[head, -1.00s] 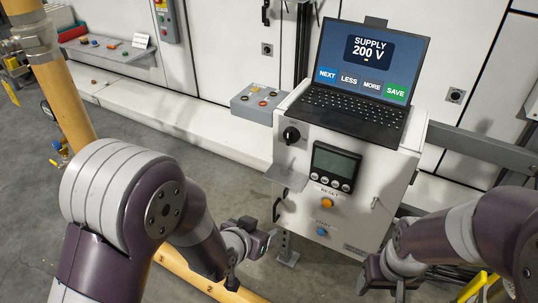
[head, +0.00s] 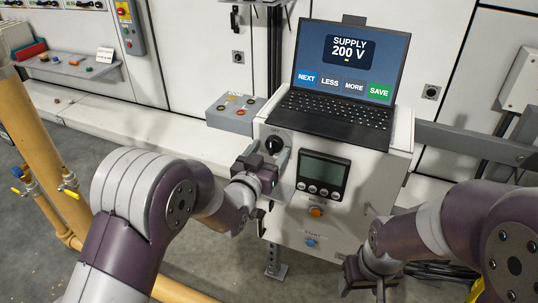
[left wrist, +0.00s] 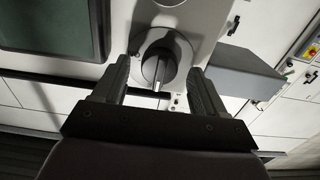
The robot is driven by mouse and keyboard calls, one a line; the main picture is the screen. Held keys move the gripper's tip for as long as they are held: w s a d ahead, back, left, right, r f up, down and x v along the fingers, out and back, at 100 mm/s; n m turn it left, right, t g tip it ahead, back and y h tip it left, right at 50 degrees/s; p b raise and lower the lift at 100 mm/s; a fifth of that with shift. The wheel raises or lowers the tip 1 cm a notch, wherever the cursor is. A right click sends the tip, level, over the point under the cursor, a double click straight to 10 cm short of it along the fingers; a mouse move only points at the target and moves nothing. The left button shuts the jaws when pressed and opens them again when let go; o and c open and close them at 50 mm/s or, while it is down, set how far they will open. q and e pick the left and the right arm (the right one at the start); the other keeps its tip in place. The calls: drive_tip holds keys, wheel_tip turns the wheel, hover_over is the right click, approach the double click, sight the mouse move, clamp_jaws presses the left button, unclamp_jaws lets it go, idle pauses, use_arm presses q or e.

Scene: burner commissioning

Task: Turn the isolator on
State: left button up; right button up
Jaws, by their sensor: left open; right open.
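The isolator is a black rotary knob (head: 273,145) at the upper left of the white cabinet's front. A small label above it seems to read OFF. Contact with the knob cannot be told. My right gripper (head: 365,282) is open and empty, low at the cabinet's right.
A laptop (head: 338,104) showing SUPPLY 200 V stands on the white cabinet (head: 350,226). A meter display (head: 322,172), an orange button (head: 316,211) and a blue button (head: 311,241) are on its front. A grey button box (head: 229,116) adjoins its left side.

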use_arm(q)
drive_tip(key=shift+w+d, duration=0.1)
drive_tip(key=shift+w, duration=0.15)
drive_tip(key=c, duration=1.1)
drive_tip(key=shift+o, duration=0.2)
drive_tip(key=shift+m, duration=0.3)
drive_tip(key=m+b, duration=0.1)
drive_tip(key=m, duration=0.3)
drive_tip(key=shift+f, duration=0.1)
drive_tip(key=m+b, duration=0.1)
drive_tip(key=m, duration=0.4)
drive_tip(key=shift+b, duration=0.35)
drive_tip(key=m+b, duration=0.1)
drive_tip(key=m, duration=0.3)
drive_tip(key=shift+m+b, duration=0.85)
drive_tip(key=shift+m, duration=1.55)
